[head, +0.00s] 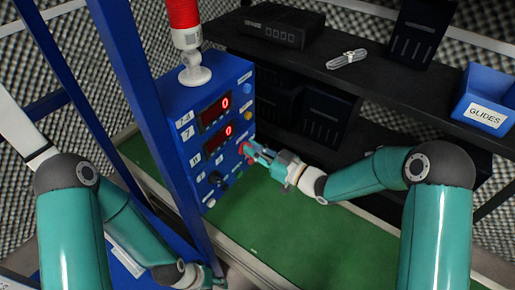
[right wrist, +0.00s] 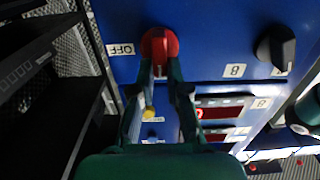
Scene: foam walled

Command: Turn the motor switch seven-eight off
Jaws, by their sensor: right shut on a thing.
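A blue control panel (head: 196,160) stands left of centre in the head view. In the right wrist view, a red rotary knob (right wrist: 159,44) sits on the panel beside an OFF label (right wrist: 121,49). My right gripper (head: 250,150) reaches the panel's right side. In the right wrist view its two fingers (right wrist: 160,68) are shut on the red knob, from both sides. A black knob (right wrist: 276,47) is apart to the right, near a label that looks like an 8 (right wrist: 234,71). My left gripper (head: 207,278) is low in the head view, its fingers too small to judge.
Two red displays, upper (head: 214,110) and lower (head: 217,138), are on the panel, each reading 0. A red beacon (head: 183,16) stands on top. A dark shelf (head: 390,100) carries a blue GLIDES bin (head: 484,97). The green surface (head: 270,215) below is mostly clear.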

